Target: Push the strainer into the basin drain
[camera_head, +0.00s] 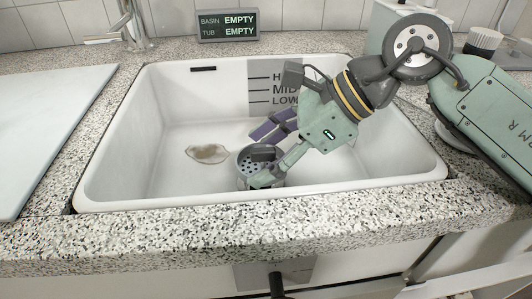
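A grey cup-shaped strainer (244,165) with small holes and a dark top part is inside the white basin (190,185), right of its middle. My gripper (257,158) reaches down into the basin from the right. Its fingers are spread apart, one purple finger above and behind the strainer and one green finger across the strainer's front right side. The green finger overlaps the strainer in the picture; I cannot tell whether it touches.
The basin's back wall has level marks (275,88). A faucet (130,25) and a sign reading basin and tub empty (227,25) stand behind. A pale board (45,120) lies left on the speckled counter (200,235).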

